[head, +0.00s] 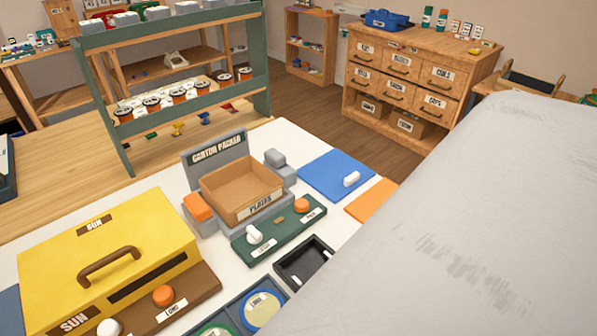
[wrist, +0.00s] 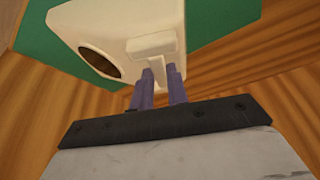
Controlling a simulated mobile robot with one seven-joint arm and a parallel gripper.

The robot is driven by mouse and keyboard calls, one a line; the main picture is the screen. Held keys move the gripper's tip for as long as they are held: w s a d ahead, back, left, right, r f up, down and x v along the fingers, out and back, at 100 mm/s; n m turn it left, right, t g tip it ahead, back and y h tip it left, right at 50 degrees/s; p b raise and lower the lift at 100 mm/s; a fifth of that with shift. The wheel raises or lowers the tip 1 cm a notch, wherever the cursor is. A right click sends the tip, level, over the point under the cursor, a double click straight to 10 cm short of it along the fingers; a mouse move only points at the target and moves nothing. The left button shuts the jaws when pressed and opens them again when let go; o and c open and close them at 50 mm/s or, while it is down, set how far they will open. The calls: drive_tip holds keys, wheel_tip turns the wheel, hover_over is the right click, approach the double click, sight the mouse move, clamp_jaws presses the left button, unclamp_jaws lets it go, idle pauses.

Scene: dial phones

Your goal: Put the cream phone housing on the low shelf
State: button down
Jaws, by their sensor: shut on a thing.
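The cream phone housing (wrist: 110,35) fills the top of the wrist view, a pale block with a round dark hole on its face. My gripper (wrist: 160,72), with purple fingers, is shut on a small cream bar on the housing's near side. A green surface lies behind the housing, and wood grain surrounds it; I cannot tell whether the housing touches either. In the head view the gripper and the held housing are not visible. Which shelf there is the low shelf is unclear.
In the head view, a yellow box (head: 150,235) and a cardboard tray (head: 228,198) stand on the white table. A green rack (head: 265,60) holds several round items. A wooden drawer cabinet (head: 395,75) and small shelf unit (head: 287,45) stand behind. My grey arm covers the lower right.

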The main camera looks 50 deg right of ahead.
drive_tip(key=shift+f, duration=0.1)
drive_tip(key=shift+f, duration=0.1)
drive_tip(key=c, duration=1.4)
unclamp_jaws()
drive_tip(key=shift+o, duration=0.2)
drive_tip(key=shift+s+r, duration=0.1)
drive_tip(key=shift+r, duration=0.35)
drive_tip(key=r, duration=0.1)
drive_tip(key=s+a+r, duration=0.1)
drive_tip(key=s+r, duration=0.1)
drive_tip(key=shift+s+a+r, duration=0.15)
drive_tip(key=shift+a+r, duration=0.2)
drive_tip(key=s+a+b, duration=0.1)
drive_tip(key=s+a, duration=0.4)
drive_tip(key=s, duration=0.4)
drive_tip(key=shift+s, duration=0.25)
drive_tip(key=shift+a, duration=0.1)
